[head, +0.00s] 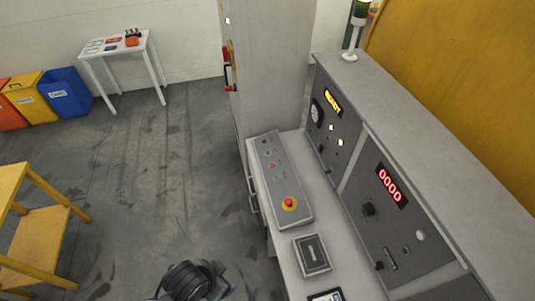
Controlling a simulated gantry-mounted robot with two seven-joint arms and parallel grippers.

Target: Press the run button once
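A grey control box (287,219) lies on the console's ledge. It carries a large red mushroom button (289,202) on a yellow ring, a small red button (272,165) and several small dark or grey controls above it. The labels are too small to read, so I cannot tell which one is the run button. The upright panel behind has a yellow lit display (333,102) that seems to read READY, and a red display (390,185) showing 0000. Neither of my grippers can be made out; only a dark part, seemingly of my arm, shows at the bottom edge.
A grey cabinet (272,70) rises behind the control box. A small dark-topped box (312,254) sits on the ledge nearer me. A yellow table (35,235) stands at left. Bins and a white table (116,45) stand at the far left. The floor between is clear.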

